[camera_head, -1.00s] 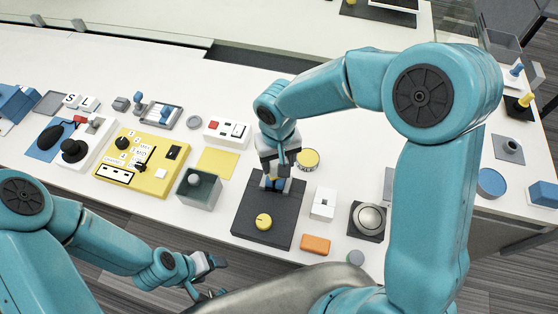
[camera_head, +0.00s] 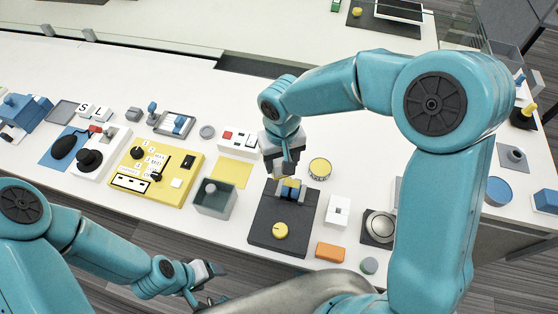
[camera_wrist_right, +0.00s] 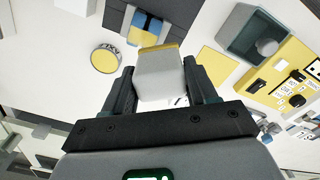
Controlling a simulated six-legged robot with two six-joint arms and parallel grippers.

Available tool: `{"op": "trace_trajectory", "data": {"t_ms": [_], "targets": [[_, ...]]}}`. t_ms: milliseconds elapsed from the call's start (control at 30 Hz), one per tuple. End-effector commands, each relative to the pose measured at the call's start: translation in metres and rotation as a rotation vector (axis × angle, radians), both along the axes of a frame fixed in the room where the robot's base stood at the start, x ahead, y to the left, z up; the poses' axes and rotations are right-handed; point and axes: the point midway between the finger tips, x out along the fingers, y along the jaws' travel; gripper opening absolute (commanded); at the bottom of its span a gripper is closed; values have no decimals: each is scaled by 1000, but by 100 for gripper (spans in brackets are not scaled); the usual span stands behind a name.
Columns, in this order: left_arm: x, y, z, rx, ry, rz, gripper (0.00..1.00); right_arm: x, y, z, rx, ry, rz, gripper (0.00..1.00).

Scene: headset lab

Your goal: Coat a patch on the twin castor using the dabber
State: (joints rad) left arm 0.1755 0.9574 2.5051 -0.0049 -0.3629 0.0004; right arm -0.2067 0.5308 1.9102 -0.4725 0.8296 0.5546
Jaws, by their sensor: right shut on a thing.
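My right gripper (camera_head: 287,168) is shut on the dabber, a pale grey block with a yellow edge (camera_wrist_right: 159,75), seen between the fingers in the right wrist view. What seems to be the twin castor (camera_head: 291,190), blue in a dark bracket, stands on a dark board (camera_head: 262,217) with a yellow knob (camera_head: 280,230). In the right wrist view the castor (camera_wrist_right: 152,25) shows a yellow area beside the blue. The dabber appears just off the castor; the exact gap is unclear. My left gripper (camera_head: 206,284) is open and empty at the table's front edge.
A yellow-topped tin (camera_head: 320,168) stands right of the gripper. Left are a grey open box (camera_head: 214,197), a yellow mat (camera_head: 232,171) and a yellow control panel (camera_head: 155,172). Right of the board are a white switch (camera_head: 338,210), an orange block (camera_head: 330,252) and a round-topped device (camera_head: 380,225).

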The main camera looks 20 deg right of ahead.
Motion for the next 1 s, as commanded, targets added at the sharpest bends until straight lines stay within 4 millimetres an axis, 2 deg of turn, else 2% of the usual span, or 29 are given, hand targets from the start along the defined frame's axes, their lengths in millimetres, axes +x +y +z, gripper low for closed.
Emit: {"op": "trace_trajectory", "data": {"t_ms": [33, 400, 1000], "targets": [[0, 0, 7, 0, 0, 1, 72, 1, 0, 9, 0, -1, -1, 33], [0, 0, 28, 0, 0, 0, 72, 4, -3, 39, 1, -1, -1, 33], [0, 0, 27, 0, 0, 1, 72, 4, -3, 39, 1, -1, 0, 33]]}}
